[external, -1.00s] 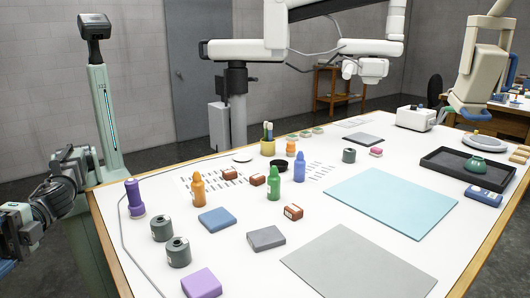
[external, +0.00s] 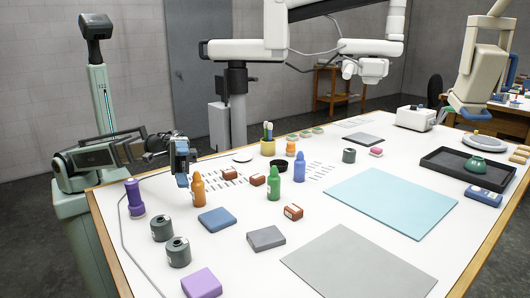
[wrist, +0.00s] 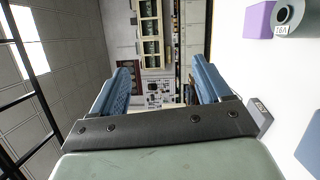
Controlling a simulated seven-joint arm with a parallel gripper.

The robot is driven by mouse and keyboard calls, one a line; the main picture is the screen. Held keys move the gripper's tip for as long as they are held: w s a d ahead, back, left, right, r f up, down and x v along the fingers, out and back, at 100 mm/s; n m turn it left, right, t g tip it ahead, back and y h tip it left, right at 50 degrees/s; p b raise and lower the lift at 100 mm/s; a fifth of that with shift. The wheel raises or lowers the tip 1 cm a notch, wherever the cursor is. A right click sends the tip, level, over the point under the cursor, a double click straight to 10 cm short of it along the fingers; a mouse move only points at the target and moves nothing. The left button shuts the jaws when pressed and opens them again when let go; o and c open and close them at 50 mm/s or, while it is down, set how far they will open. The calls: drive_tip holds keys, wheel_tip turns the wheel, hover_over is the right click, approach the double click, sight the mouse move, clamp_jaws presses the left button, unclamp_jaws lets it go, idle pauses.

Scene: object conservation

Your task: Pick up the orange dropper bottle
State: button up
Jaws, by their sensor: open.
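The orange dropper bottle (external: 198,190) stands upright on the white table in the external view, on the left side of the printed sheet. My gripper (external: 181,182), with blue fingers, is just left of the bottle's top and overlaps its edge in the picture. I cannot tell whether they touch. In the wrist view my gripper (wrist: 163,85) has its two blue fingers wide apart with nothing between them. The orange bottle does not show in the wrist view.
A purple bottle (external: 135,198) and grey cylinders (external: 162,228) stand left and in front. A blue block (external: 217,219), a green bottle (external: 273,184) and a blue bottle (external: 299,167) stand nearby. A brown block (external: 228,173) lies behind right. The blue mat (external: 390,200) is bare.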

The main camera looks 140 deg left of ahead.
drive_tip(key=n+y, duration=0.2)
hover_over(198, 190)
drive_tip(key=w+a, duration=0.2)
drive_tip(key=w, duration=0.1)
drive_tip(key=s+a+f+n, duration=0.2)
drive_tip(key=s+a+f, duration=0.25)
drive_tip(key=s, duration=0.25)
drive_tip(key=s+f+n+h, duration=0.1)
drive_tip(key=s+f+n, duration=0.2)
drive_tip(key=s+f+n+g+h, duration=0.1)
drive_tip(key=s+f+n, duration=0.2)
drive_tip(key=n, duration=0.1)
drive_tip(key=s+f+n+h, duration=0.2)
drive_tip(key=s+f+n, duration=0.1)
drive_tip(key=f+n, duration=0.1)
drive_tip(key=shift+d+f, duration=0.1)
drive_tip(key=shift+d, duration=0.05)
drive_tip(key=shift+d+f, duration=0.1)
drive_tip(key=shift+w+d, duration=0.15)
drive_tip(key=shift+w, duration=0.1)
drive_tip(key=x, duration=0.8)
drive_tip(key=shift+f, duration=0.15)
drive_tip(key=shift+f+x, duration=0.15)
drive_tip(key=shift+x, duration=1.1)
drive_tip(key=shift+f+x, duration=0.15)
drive_tip(key=shift+x, duration=1.15)
drive_tip(key=c, duration=1.1)
